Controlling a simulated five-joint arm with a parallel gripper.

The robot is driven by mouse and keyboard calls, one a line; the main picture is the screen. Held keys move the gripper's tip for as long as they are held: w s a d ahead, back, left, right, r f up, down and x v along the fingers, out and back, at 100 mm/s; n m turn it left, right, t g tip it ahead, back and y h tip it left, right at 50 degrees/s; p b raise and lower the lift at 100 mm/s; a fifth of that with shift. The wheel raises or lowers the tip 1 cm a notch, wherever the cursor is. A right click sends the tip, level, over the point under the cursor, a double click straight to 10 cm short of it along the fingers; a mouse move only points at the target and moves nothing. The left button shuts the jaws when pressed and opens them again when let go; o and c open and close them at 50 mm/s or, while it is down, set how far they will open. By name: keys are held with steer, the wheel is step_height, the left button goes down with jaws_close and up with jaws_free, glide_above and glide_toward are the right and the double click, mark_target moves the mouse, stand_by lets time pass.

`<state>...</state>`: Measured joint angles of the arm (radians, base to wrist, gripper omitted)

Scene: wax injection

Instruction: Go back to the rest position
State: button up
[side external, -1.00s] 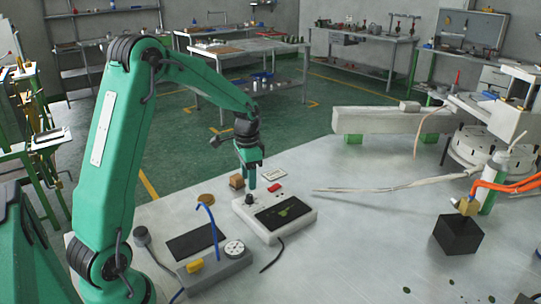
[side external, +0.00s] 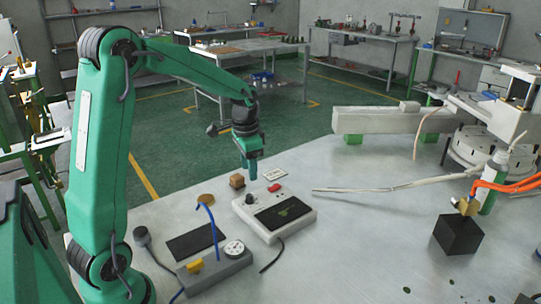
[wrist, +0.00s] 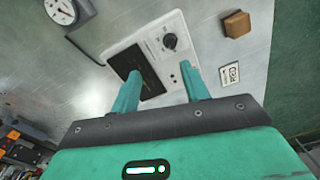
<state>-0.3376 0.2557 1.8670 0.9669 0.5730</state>
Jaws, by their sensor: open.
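My gripper (side external: 248,172) hangs above the far edge of the table, just behind the white control box. In the wrist view my gripper (wrist: 160,88) shows two green fingers spread apart with nothing between them. The white control box (side external: 290,226) has a dark panel, a black knob and a red switch. It also shows below the fingers in the wrist view (wrist: 152,50). My green arm is bent, with its upper link nearly upright at the left.
A small brown block (side external: 237,181) and a white card (side external: 274,173) lie near the gripper. A grey gauge box (side external: 217,268) with a blue tube and a dark mat (side external: 195,242) stand in front. A black cube (side external: 458,235) is at the right.

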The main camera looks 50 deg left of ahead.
steer(key=s+d+r+n+t, duration=0.1)
steer(key=s+d+r+t, duration=0.1)
steer(key=s+d+r, duration=0.2)
steer(key=s+d+r+n+t, duration=0.1)
steer(key=s+d+r+t, duration=0.2)
steer(key=s+d, duration=0.7)
steer(key=s+r, duration=0.2)
steer(key=s, duration=0.2)
steer(key=shift+n, duration=0.3)
